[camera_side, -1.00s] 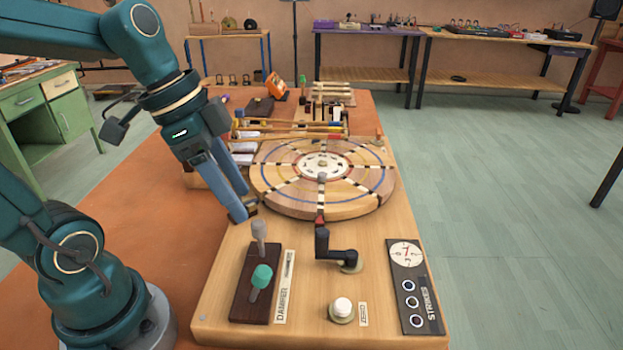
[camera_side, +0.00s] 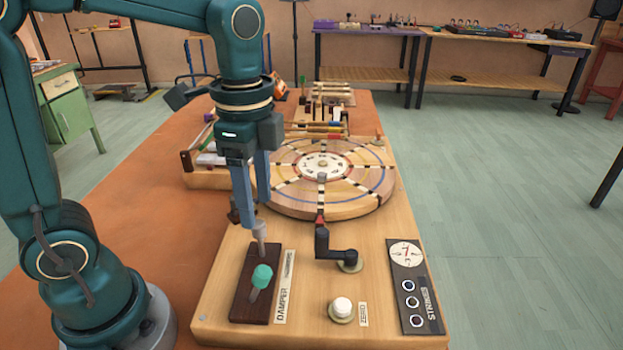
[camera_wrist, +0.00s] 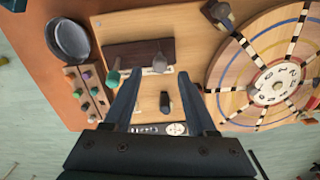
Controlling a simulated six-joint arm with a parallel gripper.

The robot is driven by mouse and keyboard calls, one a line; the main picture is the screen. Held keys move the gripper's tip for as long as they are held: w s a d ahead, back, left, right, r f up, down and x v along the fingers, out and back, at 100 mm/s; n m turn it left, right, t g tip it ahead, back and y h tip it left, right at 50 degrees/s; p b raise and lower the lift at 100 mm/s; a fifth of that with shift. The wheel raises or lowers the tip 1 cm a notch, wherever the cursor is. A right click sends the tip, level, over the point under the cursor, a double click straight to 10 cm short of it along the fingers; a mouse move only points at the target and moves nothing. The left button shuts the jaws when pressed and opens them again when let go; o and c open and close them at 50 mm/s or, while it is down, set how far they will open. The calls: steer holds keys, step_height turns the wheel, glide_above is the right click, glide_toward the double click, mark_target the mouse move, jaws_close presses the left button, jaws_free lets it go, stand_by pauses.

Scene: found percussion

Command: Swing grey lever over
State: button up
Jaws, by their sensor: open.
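The grey lever (camera_side: 260,234) stands up from the dark damper block (camera_side: 243,312), at its far end. It also shows in the wrist view (camera_wrist: 160,62). The green-knobbed lever (camera_side: 261,277) sits nearer on the same block and leans toward the camera; it also shows in the wrist view (camera_wrist: 113,74). My gripper (camera_side: 255,212) points down, open and empty, just above the grey lever's top. In the wrist view the grey lever's top lies between the fingertips (camera_wrist: 159,74), and the green one is outside the left finger. I cannot tell whether a finger touches the grey lever.
A black crank (camera_side: 335,247) stands right of the block. A white button (camera_side: 342,307) and a strikes panel (camera_side: 409,287) are on the board. The segmented wooden wheel (camera_side: 340,205) lies behind. In the wrist view a pan (camera_wrist: 68,40) is at the upper left.

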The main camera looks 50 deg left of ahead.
mark_target(258, 223)
steer(key=shift+f, duration=1.75)
jaws_close()
steer(key=shift+s+a+t+h, duration=0.45)
steer(key=shift+s+t+h, duration=0.05)
steer(key=shift+h, duration=0.1)
steer(key=shift+s+a+f+t+h, duration=0.25)
steer(key=shift+s+a+t+h, duration=0.3)
steer(key=shift+t+h, duration=0.4)
jaws_free()
